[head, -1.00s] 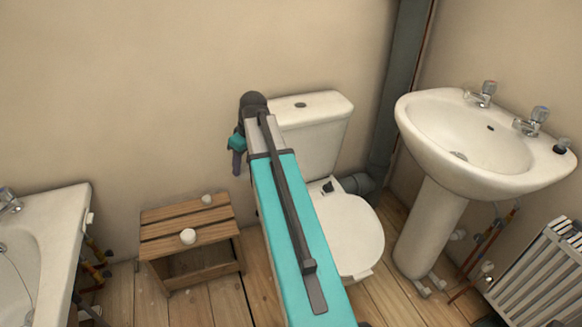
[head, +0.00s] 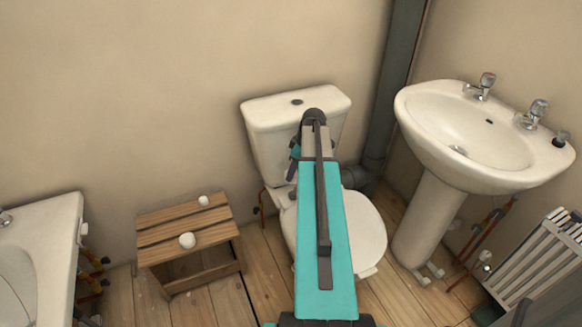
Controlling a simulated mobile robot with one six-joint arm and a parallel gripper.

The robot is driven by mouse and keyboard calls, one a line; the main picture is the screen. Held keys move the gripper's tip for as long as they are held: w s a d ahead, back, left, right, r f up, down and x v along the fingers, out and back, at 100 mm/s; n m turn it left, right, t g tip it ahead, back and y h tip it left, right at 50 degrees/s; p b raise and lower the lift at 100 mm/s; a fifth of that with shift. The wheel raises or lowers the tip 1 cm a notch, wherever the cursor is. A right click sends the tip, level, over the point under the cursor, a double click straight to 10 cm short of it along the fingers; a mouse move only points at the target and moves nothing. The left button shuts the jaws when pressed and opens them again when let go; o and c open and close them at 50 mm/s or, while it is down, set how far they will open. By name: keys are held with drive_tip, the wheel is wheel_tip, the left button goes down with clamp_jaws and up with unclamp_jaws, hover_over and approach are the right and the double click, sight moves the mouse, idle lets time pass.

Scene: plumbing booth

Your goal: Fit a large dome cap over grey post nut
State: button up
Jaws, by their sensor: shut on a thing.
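Two white rounded caps lie on the slatted wooden stool. The nearer, larger-looking cap (head: 187,240) is towards the front and the smaller-looking cap (head: 203,200) is towards the back. My gripper (head: 291,172) is only partly seen as a dark piece below the end of my arm, in front of the toilet's cistern and well to the right of the stool. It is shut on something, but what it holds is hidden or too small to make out. I cannot pick out a grey post nut in this view.
The toilet (head: 345,235) stands behind and beneath my arm. The wooden stool (head: 165,222) is left of it, and the bath (head: 50,225) is at far left. The basin (head: 495,140) and radiator (head: 545,255) are at right. Bare floor lies between stool and toilet.

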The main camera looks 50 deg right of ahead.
drive_tip(key=shift+s+d+f, duration=0.15)
drive_tip(key=shift+d+f, duration=0.05)
drive_tip(key=shift+d, duration=0.1)
drive_tip(key=shift+f, duration=0.15)
drive_tip(key=b, duration=0.5)
hover_over(294, 192)
drive_tip(key=shift+s+d+f, duration=0.1)
drive_tip(key=shift+f, duration=1.7)
drive_tip(key=shift+s+d+f, duration=0.1)
drive_tip(key=shift+f, duration=2.75)
drive_tip(key=shift+c, duration=0.4)
drive_tip(key=shift+a+f, duration=0.1)
drive_tip(key=shift+f, duration=0.1)
drive_tip(key=shift+f, duration=0.15)
drive_tip(key=shift+c, duration=1)
drive_tip(key=shift+s+f+b, duration=0.1)
drive_tip(key=shift+b, duration=0.2)
drive_tip(key=shift+c, duration=0.6)
